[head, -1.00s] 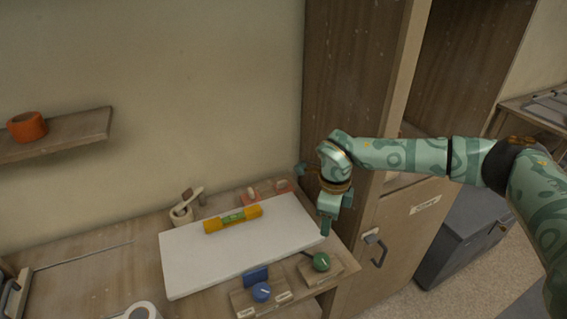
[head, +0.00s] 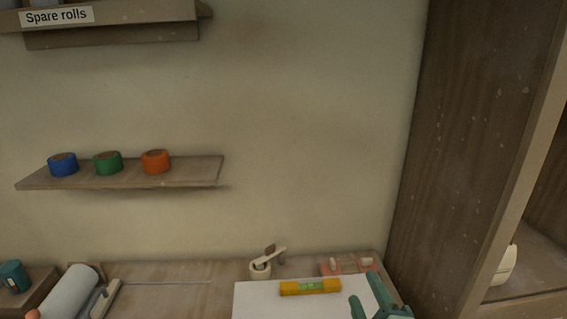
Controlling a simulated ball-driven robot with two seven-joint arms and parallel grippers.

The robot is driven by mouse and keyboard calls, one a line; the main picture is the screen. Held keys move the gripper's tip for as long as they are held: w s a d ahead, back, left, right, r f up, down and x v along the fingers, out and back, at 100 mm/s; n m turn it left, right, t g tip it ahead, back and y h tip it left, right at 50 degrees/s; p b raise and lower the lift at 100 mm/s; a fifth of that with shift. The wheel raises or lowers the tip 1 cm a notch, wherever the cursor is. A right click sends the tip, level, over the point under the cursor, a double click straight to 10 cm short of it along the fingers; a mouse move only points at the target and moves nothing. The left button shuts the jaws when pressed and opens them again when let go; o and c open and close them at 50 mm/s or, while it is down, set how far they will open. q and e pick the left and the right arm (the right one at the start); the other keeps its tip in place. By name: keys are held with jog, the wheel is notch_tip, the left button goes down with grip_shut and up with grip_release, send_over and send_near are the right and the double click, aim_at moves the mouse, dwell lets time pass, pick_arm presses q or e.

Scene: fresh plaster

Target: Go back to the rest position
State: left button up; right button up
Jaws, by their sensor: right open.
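My right gripper (head: 366,291) shows at the bottom edge, right of the middle, with its green fingers apart and empty. Its fingers stand in front of the right part of the white board (head: 257,298); I cannot tell how far above it they are. The rest of my right arm is out of the frame. My left gripper is not in view.
A yellow level (head: 310,287) lies on the board. A shelf (head: 190,176) holds blue, green and orange rolls. A brown cabinet (head: 470,120) rises at right.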

jog(key=s+d+f+m+g+h, duration=0.7)
jog(key=s+d+f+g, duration=0.4)
jog(key=s+d+f, duration=0.55)
jog(key=s+a+f+m+g+y+b, duration=0.1)
jog(key=s+a+f+g+y+b, duration=0.15)
jog(key=f, duration=1.15)
jog(key=s+a+f+g+y+b, duration=0.15)
jog(key=a+f, duration=0.25)
jog(key=f, duration=1)
jog(key=s+f+m+g+y+b, duration=0.1)
jog(key=s+f+m+g+b, duration=0.1)
jog(key=s+f, duration=1.7)
jog(key=shift+s+d+f+m+b, duration=0.35)
jog(key=shift+s+m+b, duration=0.25)
jog(key=shift+s+b, duration=0.2)
